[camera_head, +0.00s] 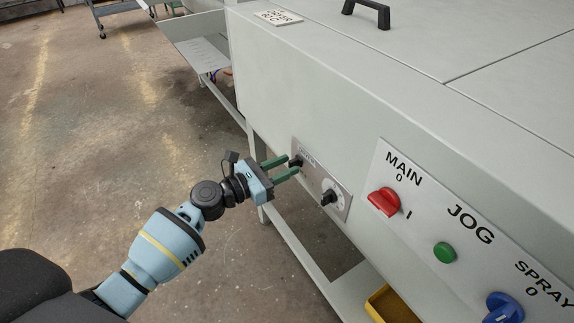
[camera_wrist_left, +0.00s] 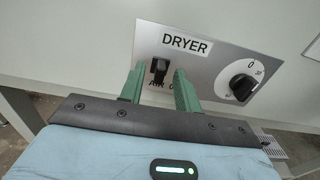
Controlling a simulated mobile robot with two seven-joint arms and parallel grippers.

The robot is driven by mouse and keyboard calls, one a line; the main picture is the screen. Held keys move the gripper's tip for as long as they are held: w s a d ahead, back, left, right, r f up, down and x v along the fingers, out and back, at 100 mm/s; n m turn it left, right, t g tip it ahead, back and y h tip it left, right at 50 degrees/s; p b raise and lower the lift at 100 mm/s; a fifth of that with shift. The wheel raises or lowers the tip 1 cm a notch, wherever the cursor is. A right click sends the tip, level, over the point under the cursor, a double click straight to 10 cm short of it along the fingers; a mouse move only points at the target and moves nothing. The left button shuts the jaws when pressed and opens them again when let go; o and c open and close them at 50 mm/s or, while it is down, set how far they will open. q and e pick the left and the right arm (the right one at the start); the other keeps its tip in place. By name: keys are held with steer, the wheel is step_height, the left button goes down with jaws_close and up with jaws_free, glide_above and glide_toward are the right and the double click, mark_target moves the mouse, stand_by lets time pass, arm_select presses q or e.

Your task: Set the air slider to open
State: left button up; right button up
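The air slider is a small black knob (camera_wrist_left: 159,68) at the left of the dryer panel (camera_wrist_left: 207,56), above a partly hidden "AIR" label. In the head view the slider (camera_head: 296,161) shows at the fingertips of my left gripper (camera_head: 291,165). In the left wrist view my left gripper's two green fingers (camera_wrist_left: 159,78) are apart, and the slider appears between them with a gap on each side. I cannot tell how deep the fingertips reach or whether they touch the panel. My right gripper is not in view.
A round black dial (camera_head: 329,197) sits right of the slider. Farther right is a panel with a red main switch (camera_head: 384,202), a green jog button (camera_head: 445,252) and a blue spray knob (camera_head: 503,308). A yellow tray (camera_head: 392,305) is below. Floor to the left is clear.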

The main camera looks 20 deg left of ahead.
arm_select(q)
steer(key=shift+w+d, duration=0.4)
steer(key=shift+w, duration=0.05)
jaws_close()
